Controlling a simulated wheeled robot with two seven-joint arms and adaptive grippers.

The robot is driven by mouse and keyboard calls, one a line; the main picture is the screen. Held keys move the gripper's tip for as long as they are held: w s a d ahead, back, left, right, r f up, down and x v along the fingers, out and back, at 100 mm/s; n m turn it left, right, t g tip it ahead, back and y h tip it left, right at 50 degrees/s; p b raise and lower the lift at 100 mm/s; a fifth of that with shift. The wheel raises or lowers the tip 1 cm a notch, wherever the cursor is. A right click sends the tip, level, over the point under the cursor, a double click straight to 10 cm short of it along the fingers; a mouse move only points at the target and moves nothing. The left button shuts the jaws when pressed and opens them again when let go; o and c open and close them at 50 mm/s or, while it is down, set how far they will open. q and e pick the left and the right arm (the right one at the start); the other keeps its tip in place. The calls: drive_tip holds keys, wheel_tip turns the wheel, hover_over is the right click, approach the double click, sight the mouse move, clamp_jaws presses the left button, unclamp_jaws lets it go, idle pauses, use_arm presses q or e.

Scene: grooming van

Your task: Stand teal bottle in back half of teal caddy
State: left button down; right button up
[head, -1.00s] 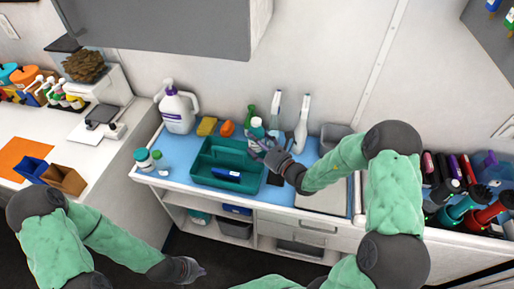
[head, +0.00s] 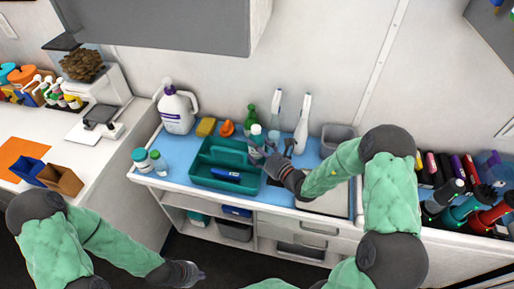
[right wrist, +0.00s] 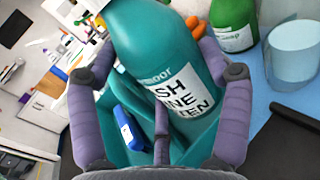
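The teal bottle (head: 256,141), with a white label and pale cap, is upright or nearly so at the back right corner of the teal caddy (head: 206,181). In the right wrist view the bottle (right wrist: 157,60) is between the purple-grey fingers of my right gripper (right wrist: 160,75). My right gripper (head: 270,153) comes from the right and appears shut on it. The bottle's base is hidden, so I cannot tell whether it touches the caddy floor. A blue item (head: 226,174) lies in the caddy's front half. My left gripper (head: 195,274) is low, away from the counter; its fingers are unclear.
A green bottle (head: 251,115), orange object (head: 227,128) and yellow sponge (head: 206,127) stand behind the caddy. A white jug (head: 177,110) and small bottles (head: 150,160) are left.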

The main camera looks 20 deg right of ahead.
drive_tip(key=o, duration=0.3)
drive_tip(key=shift+r, duration=0.1)
drive_tip(key=shift+r, duration=0.25)
drive_tip(key=shift+r+p, duration=0.5)
drive_tip(key=shift+f+p+v, duration=0.2)
drive_tip(key=shift+p+v, duration=0.75)
drive_tip(key=shift+v, duration=5.05)
drive_tip(key=shift+d, duration=0.1)
